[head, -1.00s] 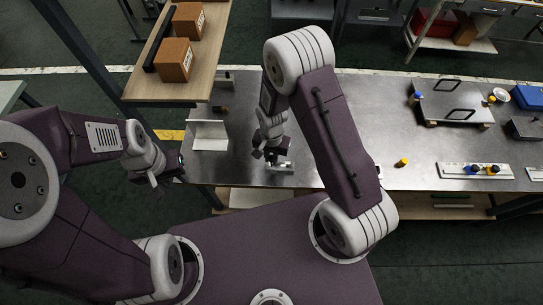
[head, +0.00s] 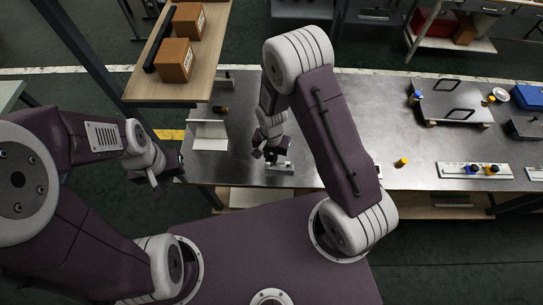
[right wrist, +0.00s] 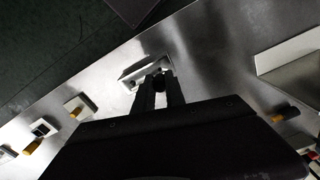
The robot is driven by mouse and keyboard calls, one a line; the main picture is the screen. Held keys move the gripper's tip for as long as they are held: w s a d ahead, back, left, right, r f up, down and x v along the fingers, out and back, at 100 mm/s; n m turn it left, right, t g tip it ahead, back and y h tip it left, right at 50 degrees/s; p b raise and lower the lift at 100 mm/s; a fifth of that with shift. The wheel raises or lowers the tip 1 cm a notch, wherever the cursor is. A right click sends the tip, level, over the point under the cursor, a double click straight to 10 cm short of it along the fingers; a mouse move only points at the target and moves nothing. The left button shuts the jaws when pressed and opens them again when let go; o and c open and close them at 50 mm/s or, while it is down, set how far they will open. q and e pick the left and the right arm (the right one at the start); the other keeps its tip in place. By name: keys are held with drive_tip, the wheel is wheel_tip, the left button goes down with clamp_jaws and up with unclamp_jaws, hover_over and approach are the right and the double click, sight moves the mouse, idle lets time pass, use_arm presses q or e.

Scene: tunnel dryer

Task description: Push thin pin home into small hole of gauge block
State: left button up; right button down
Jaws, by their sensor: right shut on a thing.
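The gauge block (head: 279,166) is a small pale metal block on the steel bench; it also shows in the right wrist view (right wrist: 133,76). My right gripper (head: 270,155) is over the block, pointing down. In the right wrist view its two dark fingers (right wrist: 159,85) are shut on a small dark round end, which I take to be the thin pin (right wrist: 158,74). The pin's lower part and the small hole are hidden, so I cannot tell how deep the pin sits. My left gripper (head: 158,183) hangs off the bench's left end, away from the block; its jaw gap is unclear.
A pale angled plate (head: 209,134) stands left of the block, with a dark, yellow-ended piece (head: 220,109) behind it. A yellow knob (head: 402,162) and a white rail (head: 450,170) with knobs are to the right. A plate with handles (head: 452,103) lies behind them.

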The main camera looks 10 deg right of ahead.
sight(271, 161)
drive_tip(key=shift+f+b, duration=1.25)
drive_tip(key=shift+f, duration=0.45)
drive_tip(key=c, duration=1.3)
unclamp_jaws()
drive_tip(key=shift+r, duration=0.1)
wheel_tip(271, 161, up, 9)
drive_tip(key=shift+b, duration=0.5)
